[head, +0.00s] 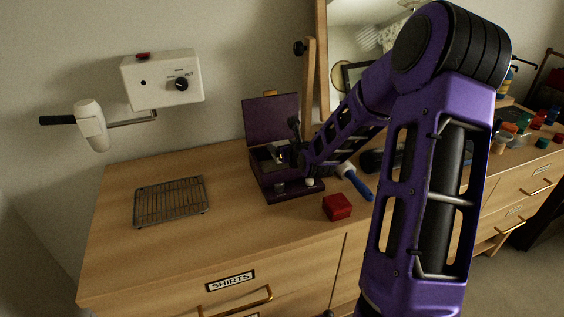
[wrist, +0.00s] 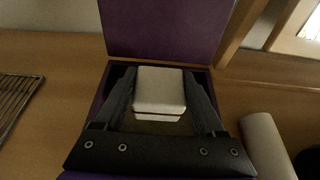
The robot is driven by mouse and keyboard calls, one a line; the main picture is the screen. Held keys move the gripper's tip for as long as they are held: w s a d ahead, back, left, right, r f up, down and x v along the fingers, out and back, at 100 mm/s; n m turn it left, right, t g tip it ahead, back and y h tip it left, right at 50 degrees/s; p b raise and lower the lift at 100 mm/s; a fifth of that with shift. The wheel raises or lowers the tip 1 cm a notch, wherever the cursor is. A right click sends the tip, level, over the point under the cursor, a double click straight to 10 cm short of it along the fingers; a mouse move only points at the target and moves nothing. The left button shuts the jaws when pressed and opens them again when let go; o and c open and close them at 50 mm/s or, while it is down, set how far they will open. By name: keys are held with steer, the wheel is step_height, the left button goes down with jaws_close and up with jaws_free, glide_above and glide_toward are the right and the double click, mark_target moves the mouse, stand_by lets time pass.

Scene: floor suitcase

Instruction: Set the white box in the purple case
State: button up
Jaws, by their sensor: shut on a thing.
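The purple case (head: 272,120) stands open on the wooden dresser top, with its lid raised at the back. Its lid fills the top of the wrist view (wrist: 165,30). The white box (wrist: 159,90) is between the two fingers of my gripper (wrist: 160,100), which is shut on it. In the wrist view the box is over the case's open interior, inside its walls as seen from above. I cannot tell whether it touches the case floor. In the head view my gripper (head: 287,155) is at the case opening and my arm hides part of the case.
A wire rack (head: 171,202) lies to the left on the dresser top. A red box (head: 337,206) and a blue-handled brush (head: 356,183) lie right of the case. A mirror frame (head: 309,85) stands behind. Several small coloured items (head: 536,125) are at the far right.

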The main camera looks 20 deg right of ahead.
steer(key=shift+f+b, duration=0.4)
steer(key=shift+f, duration=1.7)
steer(key=shift+f, duration=0.25)
steer(key=o, duration=1.3)
steer(key=shift+r, duration=0.1)
steer(key=shift+o, duration=0.2)
steer(key=shift+s+r, duration=0.1)
steer(key=shift+r, duration=0.15)
steer(key=p+v, duration=0.2)
steer(key=v, duration=0.9)
steer(key=shift+s, duration=0.35)
